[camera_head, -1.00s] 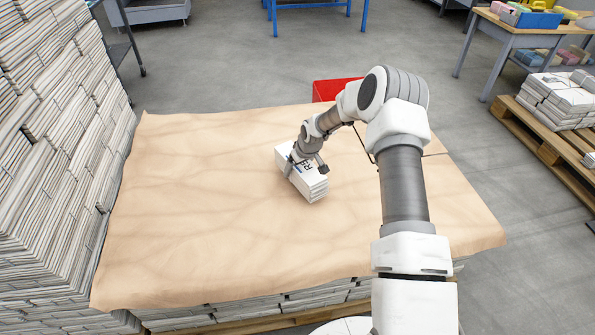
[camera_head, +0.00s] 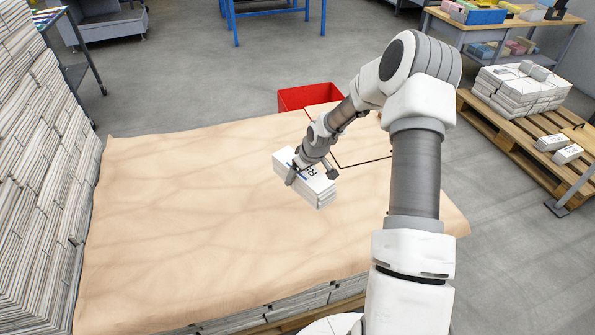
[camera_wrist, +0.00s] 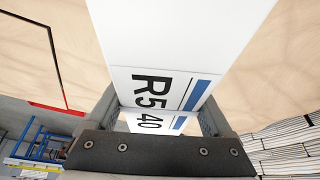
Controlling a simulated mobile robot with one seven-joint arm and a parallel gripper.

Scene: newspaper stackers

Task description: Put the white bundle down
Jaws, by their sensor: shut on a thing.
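The white bundle (camera_head: 318,194) is in my gripper (camera_head: 310,174), over the brown paper sheet (camera_head: 180,230) that covers a stack. The gripper is shut with one finger on each side of the bundle. In the wrist view the bundle (camera_wrist: 180,40) fills the upper middle, with a label reading R5 and 40 and a blue bar. My gripper (camera_wrist: 160,115) shows at its sides there. The bundle looks slightly tilted in the head view. I cannot tell exactly how high it is above the sheet.
A black outline (camera_head: 362,163) is marked on the sheet's far right part. A red bin (camera_head: 300,97) stands behind the sheet. A tall newspaper stack (camera_head: 35,150) rises at the left. A wooden pallet (camera_head: 515,140) with white bundles is at the right. The sheet's left and front are clear.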

